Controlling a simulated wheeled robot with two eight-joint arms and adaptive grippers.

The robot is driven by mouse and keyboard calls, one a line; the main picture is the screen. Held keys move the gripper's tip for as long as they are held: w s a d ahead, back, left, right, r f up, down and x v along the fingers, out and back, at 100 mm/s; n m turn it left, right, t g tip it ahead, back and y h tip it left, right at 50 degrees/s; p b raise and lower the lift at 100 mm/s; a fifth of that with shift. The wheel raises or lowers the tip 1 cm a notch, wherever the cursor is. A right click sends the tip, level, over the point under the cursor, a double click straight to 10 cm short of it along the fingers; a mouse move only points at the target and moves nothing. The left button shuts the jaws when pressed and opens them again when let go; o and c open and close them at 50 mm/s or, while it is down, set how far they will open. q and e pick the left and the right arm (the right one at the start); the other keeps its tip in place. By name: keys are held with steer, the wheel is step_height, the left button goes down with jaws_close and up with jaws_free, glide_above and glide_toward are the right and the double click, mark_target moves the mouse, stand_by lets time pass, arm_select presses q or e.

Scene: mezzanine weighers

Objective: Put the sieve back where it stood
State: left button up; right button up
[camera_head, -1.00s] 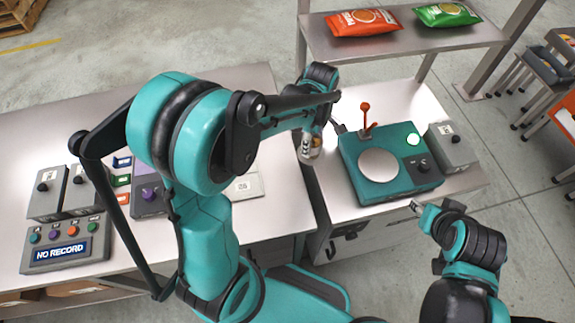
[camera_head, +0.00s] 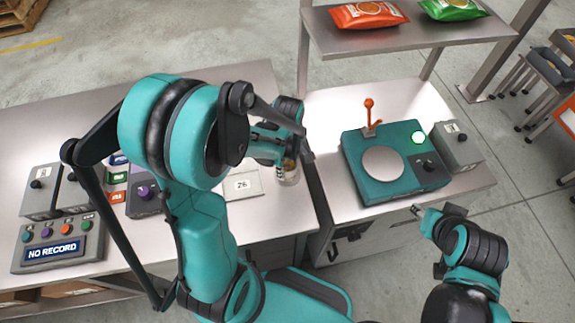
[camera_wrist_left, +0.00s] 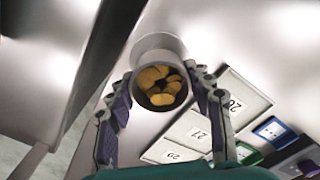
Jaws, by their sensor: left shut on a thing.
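The sieve (camera_head: 289,177) is a small pale cylinder at the right edge of the left table, beside a numbered tile. In the left wrist view the sieve (camera_wrist_left: 161,107) is seen from its open end, with several yellow chip-like pieces inside. My left gripper (camera_head: 287,163) is shut on it, one finger on each side. I cannot tell whether its base touches the table. My right gripper (camera_head: 417,209) is at the lower right, apart from everything; its jaws are too small to read.
A teal weigher (camera_head: 398,190) with a round plate and red lever stands on the right table, beside a grey box (camera_head: 457,150). A gap separates the two tables. Numbered tiles (camera_wrist_left: 202,131) lie close to the sieve. A shelf (camera_head: 410,38) holds an orange and a green bag.

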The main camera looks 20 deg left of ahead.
arm_select(q)
steer(key=shift+f, duration=0.15)
steer(key=o, duration=1.6)
steer(key=shift+r, duration=0.25)
step_height(320, 180, up, 11)
steer(key=p, duration=0.4)
steer(key=s+d+r+m+t, duration=0.1)
steer(key=s+r+m+t, duration=0.1)
steer(key=m, duration=0.3)
steer(key=s+r+m+t, duration=0.2)
steer(key=r+m, duration=0.1)
steer(key=m, duration=0.3)
steer(key=s+d+r+m+t, duration=0.1)
steer(key=s+r+m+t, duration=0.2)
steer(key=m, duration=0.2)
steer(key=shift+d+r, duration=0.15)
steer(key=shift+d, duration=0.2)
